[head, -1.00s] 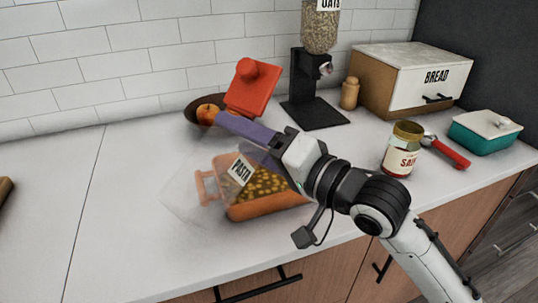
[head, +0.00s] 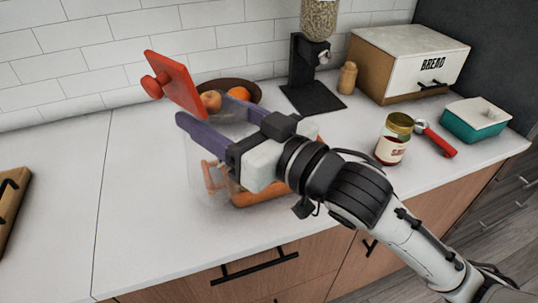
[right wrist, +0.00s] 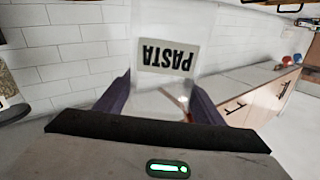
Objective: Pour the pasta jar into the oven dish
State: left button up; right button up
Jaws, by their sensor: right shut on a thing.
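My right gripper (head: 210,112) has purple fingers closed on the clear pasta jar (head: 197,168), above the oven dish. In the right wrist view the jar's PASTA label (right wrist: 168,56) is upside down between the fingers, and the clear wall around it looks empty. The orange oven dish (head: 262,194) sits on the counter below, mostly hidden by my gripper and the jar. Its contents are hidden now. A red lid with a knob (head: 180,84) shows tilted just beyond the fingers. I cannot tell whether it touches the jar. My left gripper is not in view.
A brown fruit bowl (head: 250,88) stands behind. The oats dispenser (head: 305,75), bread box (head: 405,65), sauce jar (head: 393,140), red-handled tool (head: 437,141) and teal container (head: 472,125) are at right. A wooden board (head: 12,210) lies far left.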

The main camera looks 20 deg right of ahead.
jog(key=shift+n, duration=0.8)
jog(key=r, duration=0.3)
jog(key=a+r, duration=0.1)
jog(key=shift+s+r, duration=0.35)
jog(key=shift+r, duration=0.05)
